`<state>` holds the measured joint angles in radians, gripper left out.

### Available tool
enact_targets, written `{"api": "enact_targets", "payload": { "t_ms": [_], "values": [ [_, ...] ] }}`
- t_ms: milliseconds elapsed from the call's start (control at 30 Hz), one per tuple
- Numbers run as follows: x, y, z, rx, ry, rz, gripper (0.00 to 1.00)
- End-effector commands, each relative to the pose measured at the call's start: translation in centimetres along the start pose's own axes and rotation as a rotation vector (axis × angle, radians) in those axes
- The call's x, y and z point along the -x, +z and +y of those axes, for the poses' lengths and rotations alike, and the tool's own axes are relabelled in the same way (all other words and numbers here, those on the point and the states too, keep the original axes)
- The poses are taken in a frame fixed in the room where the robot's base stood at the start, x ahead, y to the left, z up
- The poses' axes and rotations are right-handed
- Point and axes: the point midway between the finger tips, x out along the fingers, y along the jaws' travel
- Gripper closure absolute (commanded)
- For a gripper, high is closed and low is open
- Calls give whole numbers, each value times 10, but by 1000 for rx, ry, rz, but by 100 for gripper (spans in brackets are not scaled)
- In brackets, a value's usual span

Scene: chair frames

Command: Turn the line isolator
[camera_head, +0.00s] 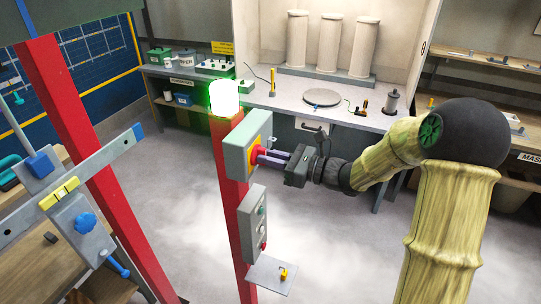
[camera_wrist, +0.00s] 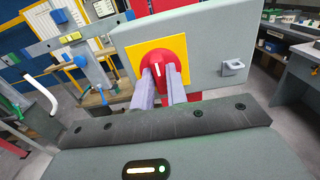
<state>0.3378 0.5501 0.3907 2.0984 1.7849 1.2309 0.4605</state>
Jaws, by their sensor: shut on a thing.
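The line isolator is a red rotary knob (camera_wrist: 165,66) on a yellow plate (camera_wrist: 134,58) on a grey box (camera_wrist: 205,45). In the head view the grey box (camera_head: 240,150) is mounted high on a red post (camera_head: 229,190). My gripper (camera_wrist: 163,80) is shut on the red knob, with one finger on each side of its grip. A white mark on the knob stands close to upright in the wrist view. In the head view my gripper (camera_head: 264,158) reaches the knob from the right, and the fingers partly hide it.
A green lamp (camera_head: 224,98) glows on top of the post. A grey button box (camera_head: 252,222) and a small shelf with a yellow padlock (camera_head: 284,273) sit below. Another red post (camera_head: 85,150) with a clamp fixture stands left. A workbench (camera_head: 300,112) runs behind.

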Motion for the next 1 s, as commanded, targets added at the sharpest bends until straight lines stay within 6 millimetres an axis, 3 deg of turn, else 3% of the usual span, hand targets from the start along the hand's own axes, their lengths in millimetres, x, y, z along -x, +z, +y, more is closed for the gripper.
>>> {"api": "enact_targets", "payload": {
  "t_ms": [367,400,500,833,1000],
  "values": [
    [0,0,0,-12,-1,0,100],
    [0,0,0,-12,-1,0,84],
    [0,0,0,-12,-1,0,64],
    [2,0,0,-10,-1,0,64],
    [16,-3,-1,-8,-4,1,64]
  ]
}}
